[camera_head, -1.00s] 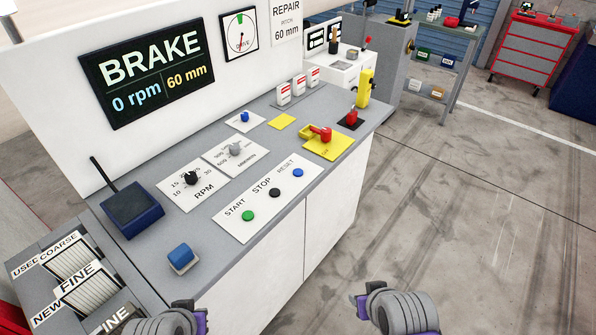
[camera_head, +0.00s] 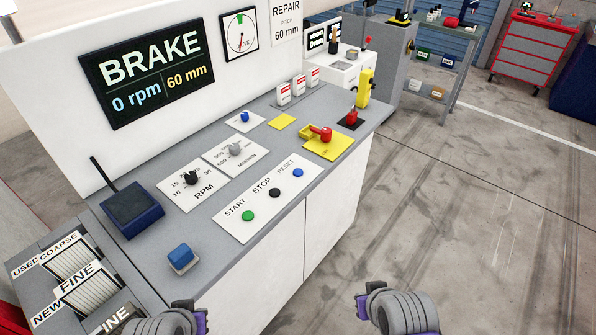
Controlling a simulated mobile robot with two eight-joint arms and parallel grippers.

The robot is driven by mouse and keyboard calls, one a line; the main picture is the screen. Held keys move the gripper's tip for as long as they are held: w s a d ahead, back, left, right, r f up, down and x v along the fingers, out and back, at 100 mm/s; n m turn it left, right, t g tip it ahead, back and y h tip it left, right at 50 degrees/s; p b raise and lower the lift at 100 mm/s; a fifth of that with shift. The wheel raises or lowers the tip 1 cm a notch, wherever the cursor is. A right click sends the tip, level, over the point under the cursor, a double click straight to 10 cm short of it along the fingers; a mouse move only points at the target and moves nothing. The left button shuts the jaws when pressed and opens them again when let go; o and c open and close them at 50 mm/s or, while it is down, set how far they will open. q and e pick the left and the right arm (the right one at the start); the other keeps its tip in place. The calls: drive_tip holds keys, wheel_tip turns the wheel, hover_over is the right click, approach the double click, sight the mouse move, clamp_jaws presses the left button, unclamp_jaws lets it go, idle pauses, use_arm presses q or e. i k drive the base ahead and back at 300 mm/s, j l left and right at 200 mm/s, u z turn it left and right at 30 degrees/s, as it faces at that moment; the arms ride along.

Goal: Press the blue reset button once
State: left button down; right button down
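The blue reset button (camera_head: 298,173) sits on the white panel plate (camera_head: 262,222) under the word RESET, at the right end of a row of three. The green start button (camera_head: 248,216) and the black stop button (camera_head: 274,193) are to its left on the same plate. Parts of my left gripper (camera_head: 203,320) and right gripper (camera_head: 361,304) show as purple pieces at the bottom of the view. Both are low in front of the console, apart from the buttons. Their fingertips cannot be made out.
The grey console top (camera_head: 225,262) also carries a blue block (camera_head: 182,258), a dark blue box with a rod (camera_head: 131,208), two knobs, and a red handle (camera_head: 321,132) on a yellow plate. A screen (camera_head: 150,70) reads BRAKE, 0 rpm, 60 mm. Open floor lies right.

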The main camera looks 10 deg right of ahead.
sight(297, 173)
drive_tip(key=i+l+u, duration=0.15)
drive_tip(key=l+u, duration=0.15)
drive_tip(key=i+l+u, duration=0.15)
drive_tip(key=l+u, duration=0.15)
drive_tip(key=l, duration=0.25)
drive_tip(key=l+u, duration=0.3)
drive_tip(key=l, duration=0.15)
drive_tip(key=i+l, duration=0.05)
